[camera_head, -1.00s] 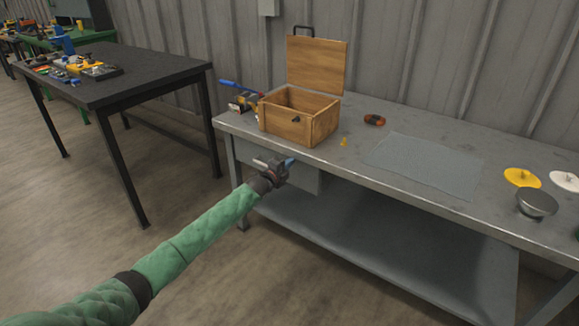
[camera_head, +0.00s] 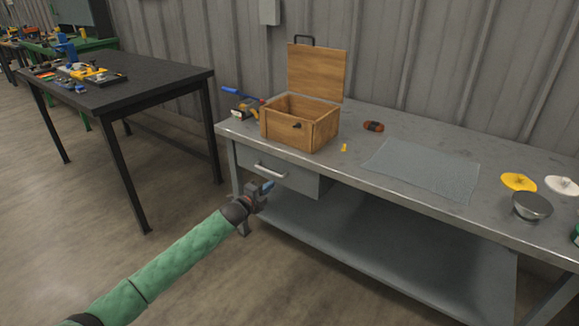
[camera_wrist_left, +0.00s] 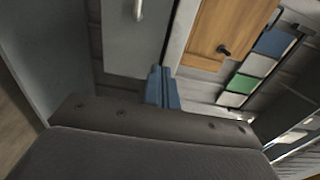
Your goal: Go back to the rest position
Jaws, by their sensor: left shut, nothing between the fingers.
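My left gripper (camera_head: 262,190) is in the head view, in front of the grey workbench, below the bench top and near the drawer (camera_head: 280,172). Its blue fingers are shut with nothing between them; they also show in the left wrist view (camera_wrist_left: 161,88). It touches nothing that I can see. The left arm, in a green sleeve, comes in from the lower left. My right gripper is in neither view.
The workbench (camera_head: 425,210) carries an open wooden box (camera_head: 290,134), a grey mat (camera_head: 420,168), yellow (camera_head: 518,182) and white discs (camera_head: 562,185), and a round metal piece (camera_head: 531,206). A black table (camera_head: 150,75) stands left. Floor between them is clear.

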